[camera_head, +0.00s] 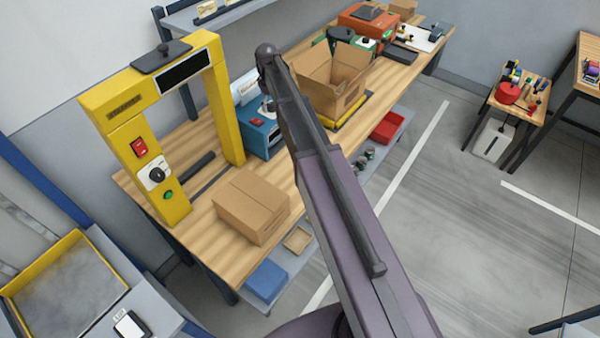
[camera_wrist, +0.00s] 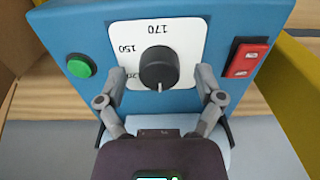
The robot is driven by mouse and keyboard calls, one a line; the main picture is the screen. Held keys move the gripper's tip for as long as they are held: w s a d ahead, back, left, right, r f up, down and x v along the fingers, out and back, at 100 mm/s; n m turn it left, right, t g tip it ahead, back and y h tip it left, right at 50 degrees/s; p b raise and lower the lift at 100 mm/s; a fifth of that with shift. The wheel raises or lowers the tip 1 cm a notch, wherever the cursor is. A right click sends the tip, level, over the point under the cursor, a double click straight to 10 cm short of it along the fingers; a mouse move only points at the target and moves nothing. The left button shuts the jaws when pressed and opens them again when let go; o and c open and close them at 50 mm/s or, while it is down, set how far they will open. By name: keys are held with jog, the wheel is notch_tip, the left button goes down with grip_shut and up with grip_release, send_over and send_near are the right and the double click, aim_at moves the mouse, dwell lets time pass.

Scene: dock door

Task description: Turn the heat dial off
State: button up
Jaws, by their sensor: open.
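A blue box-shaped machine (camera_wrist: 215,30) fills the upper wrist view, where its print appears upside down. On its white dial plate (camera_wrist: 128,40) is a round black heat dial (camera_wrist: 159,67); a thin white pointer mark on it points to the bottom of the picture. The numbers 150 and 170 are readable; another label is partly covered. My gripper (camera_wrist: 160,76) is open, with one finger on each side of the dial and a gap to it. In the head view the blue machine (camera_head: 263,138) stands behind my arm, which hides part of it; the dial cannot be made out there.
A green button (camera_wrist: 80,66) and a red switch (camera_wrist: 246,58) flank the dial plate. A yellow arch (camera_head: 228,110) stands close by, with its own knob (camera_head: 156,174). An open carton (camera_head: 325,85) and a closed carton (camera_head: 252,205) are on the wooden bench.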

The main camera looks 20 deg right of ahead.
aim_at(272, 104)
jog(key=m, duration=1.4)
jog(key=shift+m, duration=0.3)
jog(key=shift+r+p, duration=0.4)
notch_tip(272, 104, up, 13)
jog(key=p, duration=1.3)
jog(key=s+f+n+b, duration=0.2)
jog(key=s+f+b, duration=0.3)
jog(key=s, duration=0.5)
jog(key=s+f+n+b, duration=0.2)
jog(key=s+f+b, duration=0.3)
jog(key=s, duration=0.5)
jog(key=s+f+n+b, duration=0.3)
jog(key=s+f+b, duration=0.3)
jog(key=s, duration=0.4)
jog(key=shift+d, duration=0.3)
jog(key=shift+s+f, duration=0.1)
